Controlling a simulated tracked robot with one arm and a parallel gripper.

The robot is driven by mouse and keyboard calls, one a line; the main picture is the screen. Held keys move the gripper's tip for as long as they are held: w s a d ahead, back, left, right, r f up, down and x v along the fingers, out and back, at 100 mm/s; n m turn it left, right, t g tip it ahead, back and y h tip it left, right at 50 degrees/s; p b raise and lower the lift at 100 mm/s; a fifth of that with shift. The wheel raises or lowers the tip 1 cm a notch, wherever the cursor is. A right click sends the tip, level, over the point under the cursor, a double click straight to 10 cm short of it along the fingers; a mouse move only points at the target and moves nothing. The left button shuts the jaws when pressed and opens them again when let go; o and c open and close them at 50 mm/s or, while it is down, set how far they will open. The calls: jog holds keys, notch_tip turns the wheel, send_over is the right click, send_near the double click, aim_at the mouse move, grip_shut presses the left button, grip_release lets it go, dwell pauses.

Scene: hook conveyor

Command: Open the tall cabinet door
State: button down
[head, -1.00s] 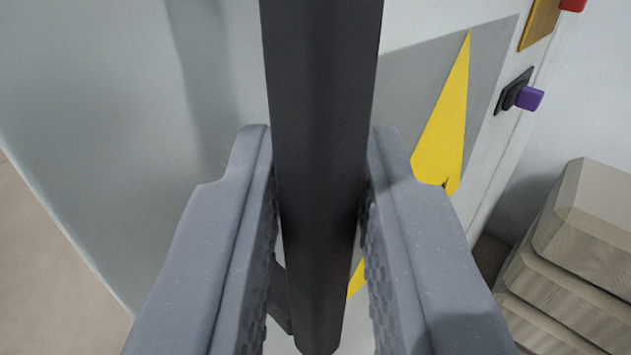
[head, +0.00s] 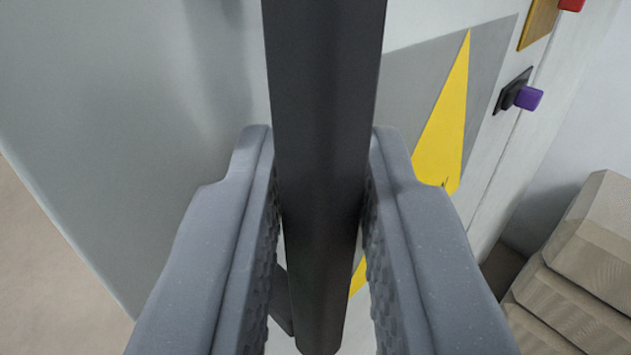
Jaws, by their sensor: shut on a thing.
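The tall cabinet door (head: 90,120) fills most of the view as a pale grey panel, with a darker grey and yellow triangle pattern (head: 452,115) on its right part. A long dark bar handle (head: 322,60) stands out from it and runs from the top edge down through the middle. My gripper (head: 320,140) is shut on this handle, one grey finger on each side. The fingers and handle hide the part of the door behind them. I cannot tell how far the door stands open.
A purple knob (head: 528,98) on a dark mount, a red part (head: 571,5) and a tan plate (head: 538,22) sit near the upper right edge. Stacked pale wooden blocks (head: 585,265) stand at the lower right. Bare floor (head: 35,265) shows at the lower left.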

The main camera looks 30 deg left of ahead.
jog(key=shift+d+f+p, duration=0.1)
jog(key=shift+d+p, duration=0.6)
jog(key=shift+p, duration=0.2)
jog(key=shift+d+f+y, duration=0.1)
jog(key=shift+y, duration=0.2)
jog(key=c, duration=1.4)
grip_release()
jog(key=shift+w+f, duration=0.1)
jog(key=shift+w, duration=0.05)
jog(key=shift+c, duration=0.2)
jog(key=shift+s+d, duration=0.1)
jog(key=shift+s, duration=0.1)
